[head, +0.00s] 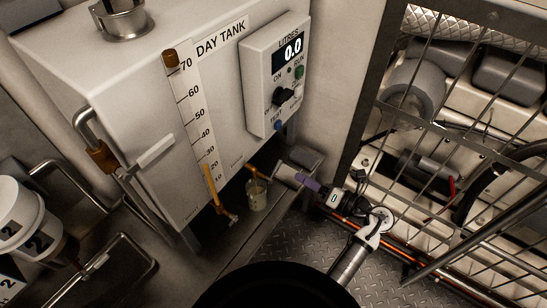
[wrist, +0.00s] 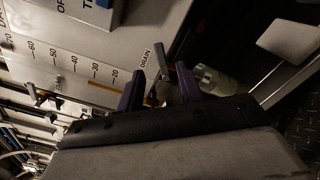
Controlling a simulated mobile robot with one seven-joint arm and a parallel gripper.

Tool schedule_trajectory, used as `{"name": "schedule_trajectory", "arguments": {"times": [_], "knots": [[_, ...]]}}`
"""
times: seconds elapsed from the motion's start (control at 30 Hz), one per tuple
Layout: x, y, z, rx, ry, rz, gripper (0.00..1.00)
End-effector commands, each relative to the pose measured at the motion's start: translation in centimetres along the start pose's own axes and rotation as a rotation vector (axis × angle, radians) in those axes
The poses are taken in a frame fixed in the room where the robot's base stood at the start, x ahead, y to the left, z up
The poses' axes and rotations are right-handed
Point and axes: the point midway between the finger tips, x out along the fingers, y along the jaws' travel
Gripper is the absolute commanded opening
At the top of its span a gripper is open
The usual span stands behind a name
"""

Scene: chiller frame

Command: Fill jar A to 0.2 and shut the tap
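A small pale jar (head: 257,196) stands upright under the brass drain tap (head: 258,173) at the foot of the day tank (head: 110,75). No letter is readable on it. It also shows in the wrist view (wrist: 218,84), just beyond the right fingertip. My gripper (head: 300,180) is beside the tap, to its right. In the wrist view my gripper's purple fingers (wrist: 160,75) stand apart, with a grey lever-like piece (wrist: 180,75) near the right finger. Contact with it cannot be told. The tap's setting and the jar's fill level are unclear.
The litres panel (head: 277,75) reads 0.0. The amber level in the tank's scale strip (head: 197,115) stands near 30. A wire-mesh frame (head: 450,130) is close on the right. Metal rails (head: 85,240) and a white canister (head: 20,215) are at left.

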Motion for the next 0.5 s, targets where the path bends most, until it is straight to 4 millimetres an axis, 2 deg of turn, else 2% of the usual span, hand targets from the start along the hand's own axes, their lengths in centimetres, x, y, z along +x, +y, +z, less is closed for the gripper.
{"name": "schedule_trajectory", "arguments": {"times": [0.3, 0.5], "knots": [[7.0, 0.2, 0.1, 0.001, 0.003, 0.002, 0.36], [9.9, 0.1, 0.1, 0.0, 0.001, 0.002, 0.36]]}}
